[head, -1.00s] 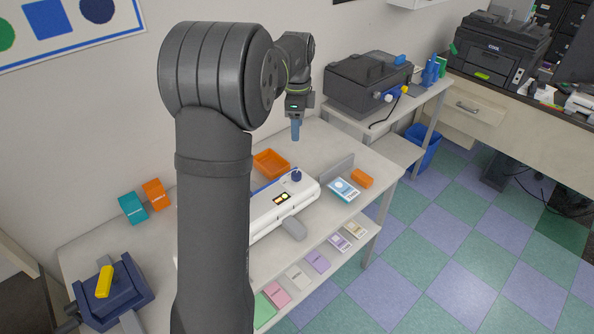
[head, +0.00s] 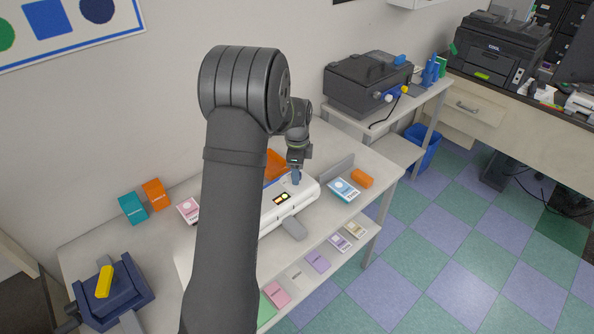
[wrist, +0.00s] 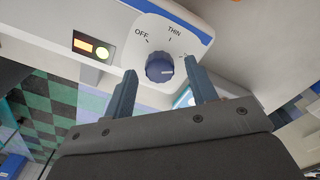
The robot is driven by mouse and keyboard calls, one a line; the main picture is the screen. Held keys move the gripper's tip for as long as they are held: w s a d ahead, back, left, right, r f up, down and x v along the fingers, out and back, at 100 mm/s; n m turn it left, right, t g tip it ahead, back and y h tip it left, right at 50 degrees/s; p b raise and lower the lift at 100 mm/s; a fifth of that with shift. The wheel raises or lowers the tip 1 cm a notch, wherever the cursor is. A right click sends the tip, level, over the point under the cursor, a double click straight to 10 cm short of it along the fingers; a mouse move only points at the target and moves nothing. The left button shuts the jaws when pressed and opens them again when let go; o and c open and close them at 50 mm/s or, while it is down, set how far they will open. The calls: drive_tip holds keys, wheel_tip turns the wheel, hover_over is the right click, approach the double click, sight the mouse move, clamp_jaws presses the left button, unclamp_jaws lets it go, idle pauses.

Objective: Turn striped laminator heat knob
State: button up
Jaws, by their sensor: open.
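The white laminator (head: 268,213) with a blue stripe lies on the table, partly hidden behind my arm. My gripper (wrist: 160,67) is open, with one finger on either side of the knob and a visible gap on each side. In the head view my gripper (head: 296,178) is down at the laminator's right end and covers the knob.
An orange tray (head: 275,163) stands behind the laminator, partly hidden by my arm. A blue-and-white card pack (head: 343,190) and an orange block (head: 362,179) lie to its right. An orange indicator and a lit round button (wrist: 102,53) sit left of the dial.

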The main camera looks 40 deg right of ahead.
drive_tip(key=shift+f, duration=0.25)
drive_tip(key=c, duration=1)
